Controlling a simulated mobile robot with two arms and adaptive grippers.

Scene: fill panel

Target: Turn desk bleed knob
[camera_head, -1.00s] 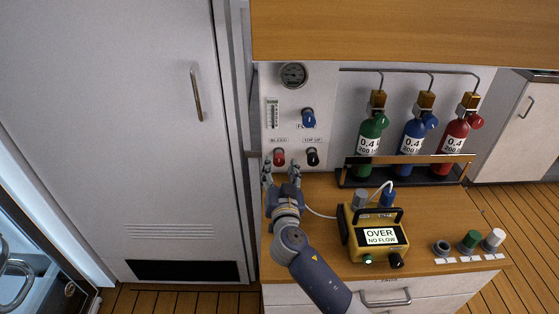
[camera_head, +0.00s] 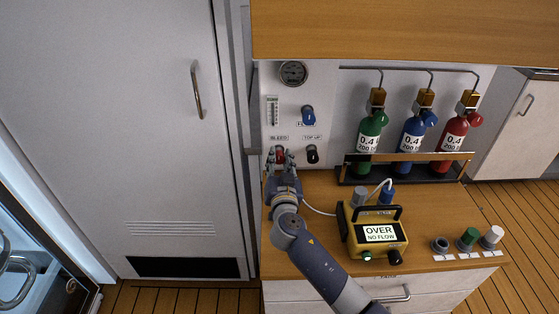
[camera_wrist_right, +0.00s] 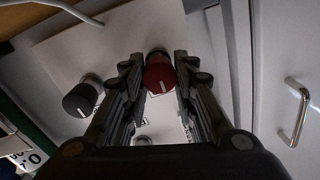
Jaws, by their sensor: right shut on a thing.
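The red bleed knob (camera_head: 280,153) sits on the white wall panel (camera_head: 292,121), under the label BLEED. In the head view my right gripper (camera_head: 279,159) is at the knob and partly covers it. In the right wrist view the red knob (camera_wrist_right: 160,76) with its white mark lies between the two fingertips of my right gripper (camera_wrist_right: 157,77). The gripper is shut on it. My left gripper is not in view.
A yellow meter (camera_head: 378,247) reading OVER NO FLOW stands on the desk. Green, blue (camera_head: 412,139) and red bottles stand in a rack. A tall door (camera_head: 120,100) is at left.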

